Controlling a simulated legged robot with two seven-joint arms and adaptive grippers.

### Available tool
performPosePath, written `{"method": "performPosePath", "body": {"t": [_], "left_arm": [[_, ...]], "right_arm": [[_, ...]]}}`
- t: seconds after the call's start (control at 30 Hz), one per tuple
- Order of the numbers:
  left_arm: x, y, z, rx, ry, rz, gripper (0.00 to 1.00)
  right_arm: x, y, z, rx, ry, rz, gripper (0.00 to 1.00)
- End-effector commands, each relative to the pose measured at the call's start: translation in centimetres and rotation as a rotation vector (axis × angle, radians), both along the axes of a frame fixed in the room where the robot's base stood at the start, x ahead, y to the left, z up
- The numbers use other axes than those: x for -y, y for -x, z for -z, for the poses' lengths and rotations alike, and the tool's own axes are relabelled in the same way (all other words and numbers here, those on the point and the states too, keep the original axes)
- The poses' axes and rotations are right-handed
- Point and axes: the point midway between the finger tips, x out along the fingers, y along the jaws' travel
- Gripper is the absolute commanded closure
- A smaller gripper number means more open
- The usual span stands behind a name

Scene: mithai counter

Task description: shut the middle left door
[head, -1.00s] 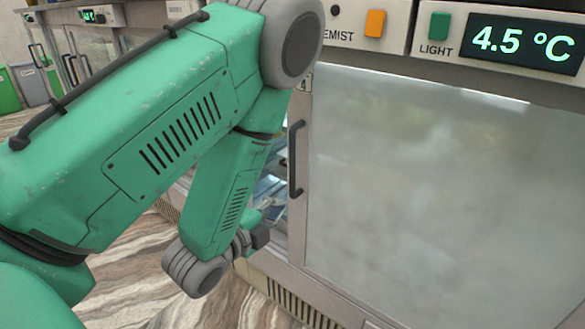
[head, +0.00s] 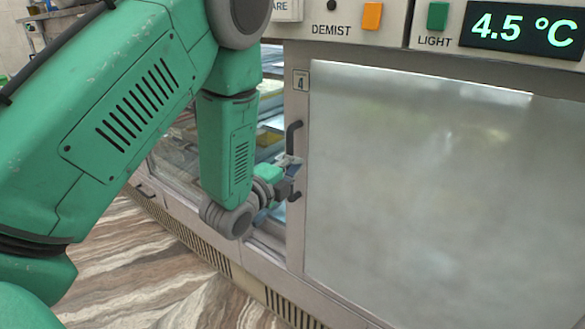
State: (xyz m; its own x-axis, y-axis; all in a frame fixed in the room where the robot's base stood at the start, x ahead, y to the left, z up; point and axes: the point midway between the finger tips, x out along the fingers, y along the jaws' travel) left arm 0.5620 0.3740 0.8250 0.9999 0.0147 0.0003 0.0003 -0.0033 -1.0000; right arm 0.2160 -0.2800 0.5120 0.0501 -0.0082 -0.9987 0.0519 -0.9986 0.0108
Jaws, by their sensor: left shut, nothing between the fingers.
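A door marked 4 (head: 420,190), with a pale frame and fogged glass, fills the right of the head view. I cannot tell for certain whether it is the middle left door. Its dark bar handle (head: 294,130) is upright at the door's left edge. Left of that edge the case is open and its inside shows. My left gripper (head: 290,168) is shut and empty in front of the handle, covering the handle's middle. I cannot tell whether it touches the handle. My right gripper is not in view.
Trays and shelves (head: 270,112) show inside the opening, partly hidden by my left arm. A control panel with an orange DEMIST switch (head: 372,16), a green LIGHT switch (head: 437,16) and a 4.5 °C display (head: 521,32) runs above. The striped floor (head: 150,275) is clear at lower left.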

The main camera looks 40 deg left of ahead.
Motion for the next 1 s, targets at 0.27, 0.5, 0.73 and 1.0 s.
{"method": "performPosePath", "body": {"t": [0.27, 0.5, 0.73, 1.0], "left_arm": [[-0.8, -0.1, 0.1, -0.002, 0.001, 0.001, 1.0], [-0.9, -0.1, 0.1, -0.002, 0.001, 0.0, 1.0], [-3.6, -0.2, 0.1, -0.001, -0.002, -0.005, 1.0], [-11.0, -0.4, 0.1, 0.001, -0.002, -0.008, 1.0]], "right_arm": [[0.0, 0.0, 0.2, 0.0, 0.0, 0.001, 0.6], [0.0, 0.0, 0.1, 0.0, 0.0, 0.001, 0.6], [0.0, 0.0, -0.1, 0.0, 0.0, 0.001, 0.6], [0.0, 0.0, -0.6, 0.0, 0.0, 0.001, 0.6]]}}
